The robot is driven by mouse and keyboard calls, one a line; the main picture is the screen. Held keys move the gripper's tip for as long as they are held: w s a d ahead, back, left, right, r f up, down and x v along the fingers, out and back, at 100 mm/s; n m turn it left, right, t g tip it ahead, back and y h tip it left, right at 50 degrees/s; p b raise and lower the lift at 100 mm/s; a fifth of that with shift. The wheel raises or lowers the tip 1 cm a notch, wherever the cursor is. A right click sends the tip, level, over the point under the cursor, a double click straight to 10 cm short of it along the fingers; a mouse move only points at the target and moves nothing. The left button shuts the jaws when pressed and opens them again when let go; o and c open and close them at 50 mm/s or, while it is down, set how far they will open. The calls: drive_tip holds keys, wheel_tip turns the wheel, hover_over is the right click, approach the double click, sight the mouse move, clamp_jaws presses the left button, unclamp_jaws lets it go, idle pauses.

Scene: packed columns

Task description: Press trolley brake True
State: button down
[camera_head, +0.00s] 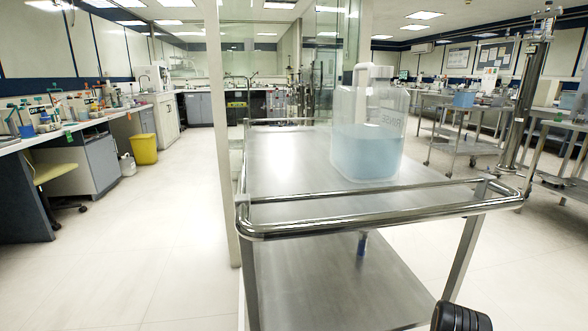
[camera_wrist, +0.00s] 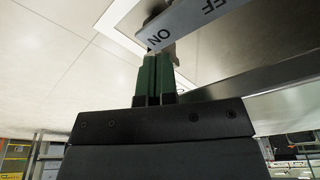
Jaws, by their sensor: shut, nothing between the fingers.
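The trolley (camera_head: 290,175) stands in front of me in the head view, with a steel top shelf, a lower shelf and a chrome rail. In the wrist view, a grey brake plate (camera_wrist: 190,24) shows at the top, marked "ON" at its left end and "OFF" toward the right. My gripper (camera_wrist: 157,58) has its two green fingers shut together and empty. The fingertips are right by the "ON" end of the plate and overlap it in the picture. I cannot tell whether they touch it. The brake plate is not in view in the head view.
A clear jug of blue liquid (camera_head: 368,140) stands upright on the trolley's top shelf. A glass partition (camera_head: 222,110) is close behind the trolley's left side. The floor (camera_head: 150,240) at left is open, with a yellow bin (camera_head: 144,150) farther back. Steel tables stand at right.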

drive_tip(key=shift+f+b, duration=0.75)
drive_tip(key=shift+f, duration=0.15)
idle(0.5)
drive_tip(key=shift+r, duration=0.1)
wheel_tip(320, 180, up, 8)
drive_tip(key=p, duration=0.7)
drive_tip(key=shift+s, duration=0.1)
idle(0.4)
